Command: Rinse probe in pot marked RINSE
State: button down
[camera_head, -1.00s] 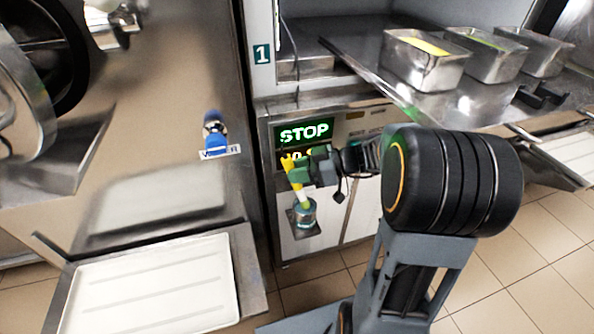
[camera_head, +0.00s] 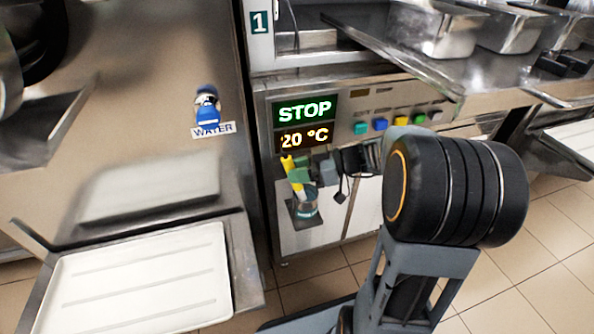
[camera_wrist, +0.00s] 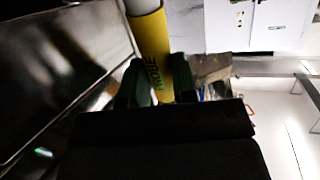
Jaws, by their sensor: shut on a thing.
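My gripper (camera_head: 299,175) has green fingers, shut on the yellow probe (camera_head: 288,165). In the wrist view the fingers stand on both sides of the probe's yellow handle (camera_wrist: 150,40), lettered PROBE, with a pale section at the picture's top edge. In the head view the probe leans slightly, and its pale lower end reaches down to the mouth of a small clear pot (camera_head: 309,207). The tip seems to be inside the pot, but its depth is unclear. The pot sits on a small dark shelf at the machine's front. Its teal label is too small to read.
The machine front just behind my gripper carries a STOP and 20 °C display (camera_head: 305,124) and coloured buttons (camera_head: 401,121). A metal shelf with steel pans (camera_head: 436,28) juts out above. At left are a blue-topped item (camera_head: 207,108) by a WATER label and a white tray (camera_head: 140,282).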

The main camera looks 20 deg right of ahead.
dwell(0.5)
jog(key=shift+s+r+b, duration=0.3)
jog(key=shift+s+b, duration=0.05)
jog(key=shift+s, duration=0.15)
jog(key=shift+s+a+f+b, duration=0.3)
jog(key=shift+f+b, duration=0.1)
jog(key=shift+b, duration=0.4)
jog(key=shift+a+r, duration=0.1)
